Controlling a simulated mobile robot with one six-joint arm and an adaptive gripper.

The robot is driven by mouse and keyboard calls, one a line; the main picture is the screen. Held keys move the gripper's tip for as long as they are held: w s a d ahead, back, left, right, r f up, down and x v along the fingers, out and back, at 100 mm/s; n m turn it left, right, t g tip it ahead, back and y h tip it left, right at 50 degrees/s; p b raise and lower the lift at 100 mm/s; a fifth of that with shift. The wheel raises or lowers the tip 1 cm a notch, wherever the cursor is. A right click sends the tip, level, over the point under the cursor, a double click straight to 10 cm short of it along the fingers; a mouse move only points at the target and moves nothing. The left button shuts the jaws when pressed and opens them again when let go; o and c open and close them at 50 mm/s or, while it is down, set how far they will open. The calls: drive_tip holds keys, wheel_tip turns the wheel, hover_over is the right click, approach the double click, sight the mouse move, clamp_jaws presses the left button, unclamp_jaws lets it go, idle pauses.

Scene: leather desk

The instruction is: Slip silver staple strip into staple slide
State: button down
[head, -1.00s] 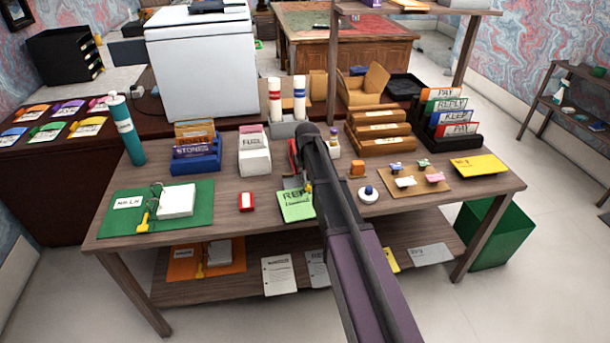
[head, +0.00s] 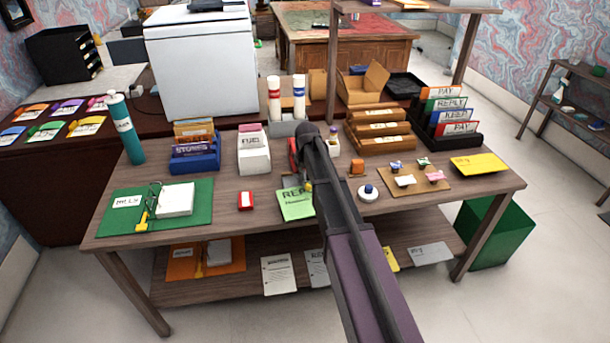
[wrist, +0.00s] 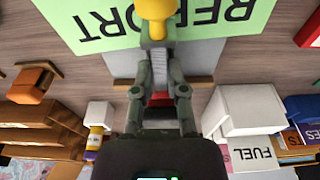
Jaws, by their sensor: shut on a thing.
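My gripper (wrist: 160,62) points down at the desk, over the edge of the green REPORT sheet (wrist: 95,22). Its fingers are shut on a narrow, ribbed grey piece that looks like the silver staple strip (wrist: 160,76). A rounded yellow part (wrist: 153,14) shows just beyond the fingertips, and a red part (wrist: 159,98) shows between the fingers. A flat grey surface (wrist: 207,53) lies under the fingers; I cannot tell if it is the staple slide. In the head view my arm hides most of this; a red object (head: 293,152) shows beside it.
A white FUEL box (head: 254,156) and blue STORIES box (head: 196,158) stand left of my arm.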

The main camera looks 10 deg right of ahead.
drive_tip(key=shift+f+b, duration=0.3)
drive_tip(key=shift+f, duration=0.05)
idle(0.4)
drive_tip(key=c, duration=0.6)
unclamp_jaws()
drive_tip(key=shift+r, duration=0.2)
drive_tip(key=shift+s+r+p, duration=0.1)
drive_tip(key=shift+r+p, duration=0.3)
drive_tip(key=shift+p, duration=0.2)
drive_tip(key=shift+r+p, duration=0.3)
drive_tip(key=shift+p, duration=0.05)
drive_tip(key=shift+s+r+p, duration=0.2)
drive_tip(key=shift+r+p, duration=0.8)
drive_tip(key=shift+r, duration=0.05)
drive_tip(key=shift+s+r+p, duration=0.15)
drive_tip(key=shift+r+p, duration=0.85)
